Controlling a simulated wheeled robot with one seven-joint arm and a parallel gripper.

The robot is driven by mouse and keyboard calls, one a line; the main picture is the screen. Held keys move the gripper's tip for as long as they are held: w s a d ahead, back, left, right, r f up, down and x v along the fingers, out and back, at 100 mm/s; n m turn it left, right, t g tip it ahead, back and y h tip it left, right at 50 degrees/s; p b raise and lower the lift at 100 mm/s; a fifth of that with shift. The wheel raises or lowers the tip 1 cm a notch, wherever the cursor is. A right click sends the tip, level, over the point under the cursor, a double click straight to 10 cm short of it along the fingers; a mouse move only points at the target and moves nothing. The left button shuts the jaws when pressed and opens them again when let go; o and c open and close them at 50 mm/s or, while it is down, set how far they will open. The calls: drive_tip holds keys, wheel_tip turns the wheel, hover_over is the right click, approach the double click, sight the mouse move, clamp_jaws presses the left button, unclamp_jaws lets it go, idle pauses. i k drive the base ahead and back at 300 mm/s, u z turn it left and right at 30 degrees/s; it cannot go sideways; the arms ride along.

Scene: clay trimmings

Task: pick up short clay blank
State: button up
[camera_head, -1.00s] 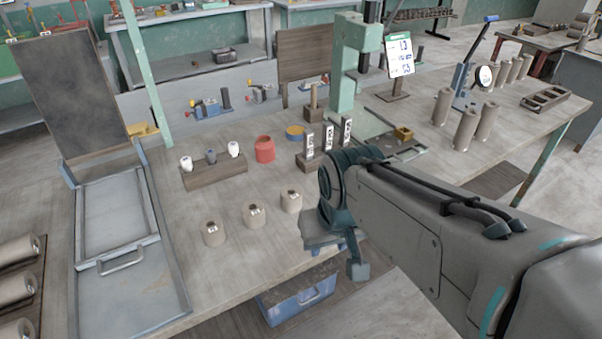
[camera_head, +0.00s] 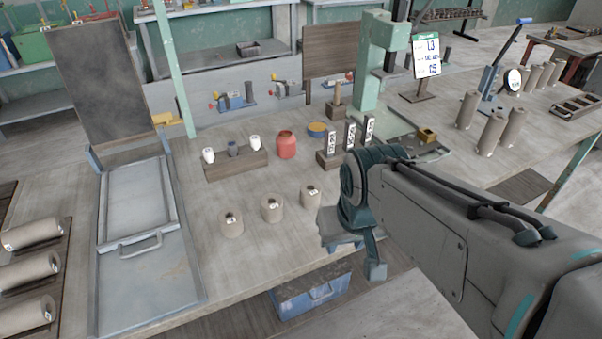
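Three short clay blanks stand upright in a slanting row on the workbench: a left one (camera_head: 231,225), a middle one (camera_head: 271,210) and a right one (camera_head: 311,196). They are squat beige-grey cylinders, each with a small dark and white mark on top. My gripper (camera_head: 356,245) is at the end of my arm, right of the right blank and near the bench's front edge. It appears apart from the blanks. My wrist hides much of it, and its finger opening cannot be made out.
Longer clay cylinders lie on a rack (camera_head: 63,265) at the left, and several stand at the right (camera_head: 492,133). Behind the blanks are a wooden block with small bottles (camera_head: 236,168), a red jar (camera_head: 286,146) and labelled posts (camera_head: 350,135). A metal tray (camera_head: 190,290) lies left.

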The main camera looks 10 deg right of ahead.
sight(310, 195)
drive_tip(key=z, duration=2.45)
drive_tip(key=i, duration=1.65)
drive_tip(key=u, duration=3.6)
drive_tip(key=i, duration=0.5)
